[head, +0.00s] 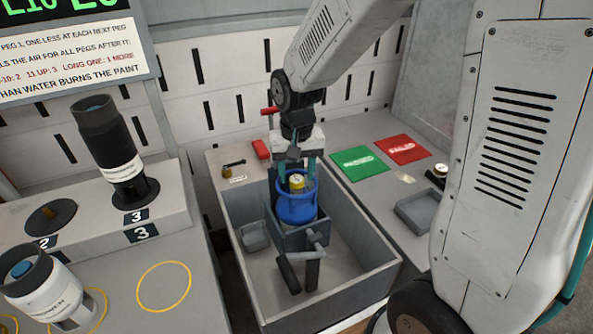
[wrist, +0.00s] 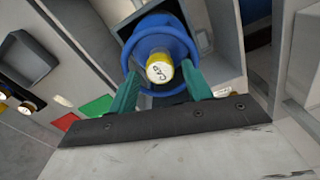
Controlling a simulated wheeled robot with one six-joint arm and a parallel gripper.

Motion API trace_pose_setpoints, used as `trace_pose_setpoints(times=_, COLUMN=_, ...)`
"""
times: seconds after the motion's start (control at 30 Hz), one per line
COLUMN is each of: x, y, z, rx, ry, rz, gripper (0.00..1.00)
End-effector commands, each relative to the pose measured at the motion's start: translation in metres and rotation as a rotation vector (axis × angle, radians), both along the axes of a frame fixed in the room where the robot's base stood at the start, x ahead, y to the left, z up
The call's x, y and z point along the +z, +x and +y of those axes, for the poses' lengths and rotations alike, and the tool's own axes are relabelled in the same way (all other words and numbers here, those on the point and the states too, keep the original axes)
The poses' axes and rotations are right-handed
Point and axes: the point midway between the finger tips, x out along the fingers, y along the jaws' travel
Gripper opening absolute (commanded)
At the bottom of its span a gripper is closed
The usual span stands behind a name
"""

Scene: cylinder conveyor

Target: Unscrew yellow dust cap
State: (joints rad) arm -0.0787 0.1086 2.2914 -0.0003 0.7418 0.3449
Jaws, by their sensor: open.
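The yellow dust cap (head: 296,182) sits on top of a blue cylinder (head: 296,212) with a raised collar, upright in a grey holder in the open bin. In the wrist view the cap (wrist: 159,68) shows a pale top with dark lettering, inside the blue collar (wrist: 180,30). My gripper (head: 297,172) is over the cylinder, with its teal fingers pointing down on either side of the cap.
The grey bin (head: 370,285) surrounds the cylinder, with a dark-handled tool (head: 305,268) in front and a small tray (head: 254,237) at left. Green (head: 359,160) and red (head: 403,149) mats lie right. A black-and-white cylinder (head: 112,150) stands on the left rack.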

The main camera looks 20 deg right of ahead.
Motion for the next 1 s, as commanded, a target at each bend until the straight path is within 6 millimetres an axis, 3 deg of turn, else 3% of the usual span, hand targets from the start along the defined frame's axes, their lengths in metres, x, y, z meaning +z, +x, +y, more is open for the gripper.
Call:
trace_pose_setpoints(times=0.23, x=0.0, y=0.0, z=0.0, rx=-0.05, ry=0.0, rz=0.0, gripper=0.5)
trace_pose_setpoints(times=0.6, x=0.0, y=0.0, z=0.0, rx=-0.501, ry=0.0, rz=0.0, gripper=0.5)
trace_pose_setpoints(times=1.0, x=-0.0009, y=-0.0001, z=0.0, rx=-0.521, ry=0.0, rz=0.0, gripper=0.5)
